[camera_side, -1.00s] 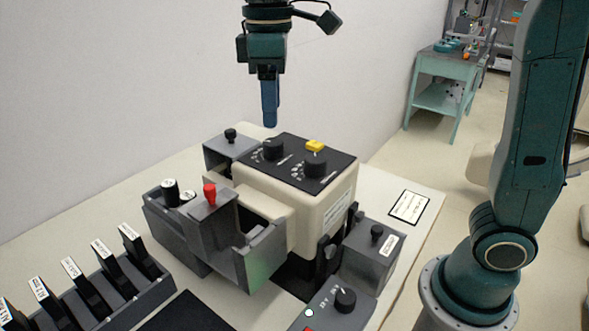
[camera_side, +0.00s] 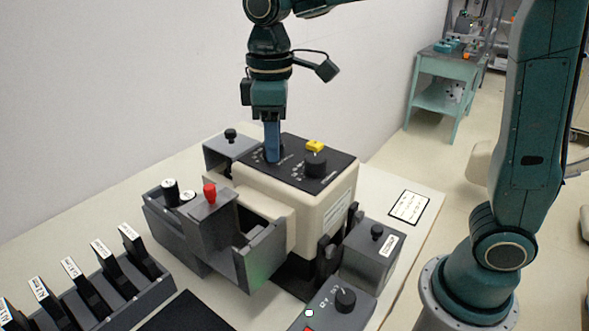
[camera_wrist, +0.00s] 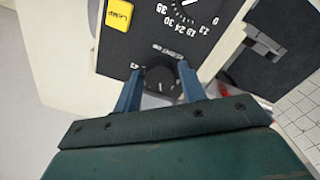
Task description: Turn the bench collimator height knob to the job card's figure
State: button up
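A cream bench unit (camera_side: 325,215) has a black top panel (camera_side: 300,170) with two black knobs. My gripper (camera_side: 272,158) is down at the left knob, pointing straight down and hiding most of it in the side view. In the wrist view my gripper (camera_wrist: 160,68) has one blue finger on each side of this black knob (camera_wrist: 160,79), with small gaps showing, so it looks open around it. The panel lettering there is too small to read surely. The other knob (camera_side: 316,163) stands clear to the right. A white job card (camera_side: 408,207) with a black border lies on the bench; its figure is unreadable.
A yellow LAMP button (camera_side: 315,146) sits on the panel, also in the wrist view (camera_wrist: 119,15). A red-knobbed grey holder (camera_side: 209,200) stands in front. A grey box (camera_side: 372,255) and a knob box (camera_side: 338,305) stand right. Labelled slides (camera_side: 105,260) fill a rack at left.

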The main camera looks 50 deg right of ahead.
jog(key=c, duration=0.6)
jog(key=shift+m, duration=2.5)
jog(key=o, duration=1)
jog(key=shift+r, duration=0.1)
jog(key=shift+r, duration=6.85)
